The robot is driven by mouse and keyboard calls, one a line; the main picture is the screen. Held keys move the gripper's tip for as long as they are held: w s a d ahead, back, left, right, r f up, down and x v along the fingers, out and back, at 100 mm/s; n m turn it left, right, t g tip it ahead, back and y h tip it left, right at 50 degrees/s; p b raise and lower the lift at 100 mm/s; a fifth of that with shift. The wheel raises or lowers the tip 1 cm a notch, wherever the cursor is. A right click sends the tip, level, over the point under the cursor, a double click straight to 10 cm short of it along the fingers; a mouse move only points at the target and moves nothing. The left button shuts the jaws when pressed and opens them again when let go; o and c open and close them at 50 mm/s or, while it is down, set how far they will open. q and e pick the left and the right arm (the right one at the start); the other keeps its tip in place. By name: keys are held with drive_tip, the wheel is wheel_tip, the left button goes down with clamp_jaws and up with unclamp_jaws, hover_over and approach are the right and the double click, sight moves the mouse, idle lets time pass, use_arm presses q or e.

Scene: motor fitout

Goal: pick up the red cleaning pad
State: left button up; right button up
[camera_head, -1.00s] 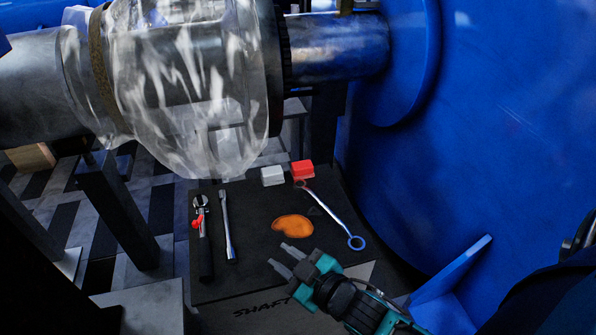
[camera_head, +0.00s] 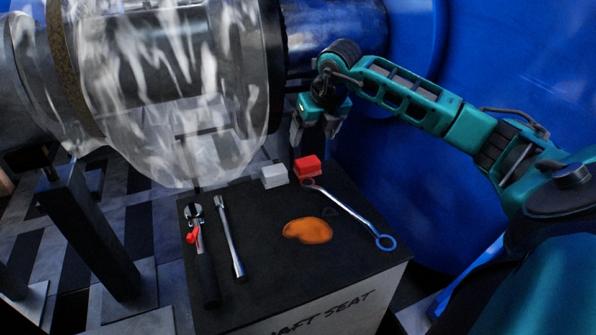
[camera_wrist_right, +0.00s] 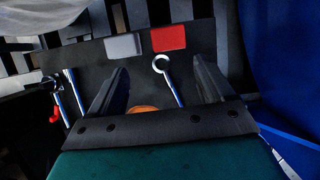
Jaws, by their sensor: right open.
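The red cleaning pad (camera_head: 307,167) is a small red block at the far edge of the dark table top, right of a light grey block. It also shows in the right wrist view (camera_wrist_right: 168,38), beyond my fingertips. My right gripper (camera_head: 314,141) points down just above and behind the red pad in the head view, apart from it. In the right wrist view its two fingers (camera_wrist_right: 160,75) stand wide apart with nothing held between them. My left gripper is not in view.
A grey block (camera_head: 274,176) sits just left of the red pad. A ring spanner (camera_head: 350,215), an orange patch (camera_head: 307,231), a steel bar tool (camera_head: 230,238) and a red-marked tool (camera_head: 202,250) lie on the dark table (camera_head: 270,275). A plastic-wrapped shaft (camera_head: 170,90) hangs above left; a blue housing (camera_head: 520,60) stands right.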

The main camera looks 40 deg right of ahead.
sight(308, 160)
drive_tip(key=x, duration=0.2)
drive_tip(key=b+x, duration=0.1)
drive_tip(key=x, duration=0.2)
drive_tip(key=d+x, duration=0.1)
drive_tip(key=x, duration=0.1)
drive_tip(key=shift+d+f, duration=0.1)
drive_tip(key=shift+d, duration=0.05)
drive_tip(key=b+x, duration=0.2)
drive_tip(key=x, duration=0.3)
drive_tip(key=shift+f, duration=0.15)
drive_tip(key=shift+d, duration=0.1)
drive_tip(key=c, duration=0.8)
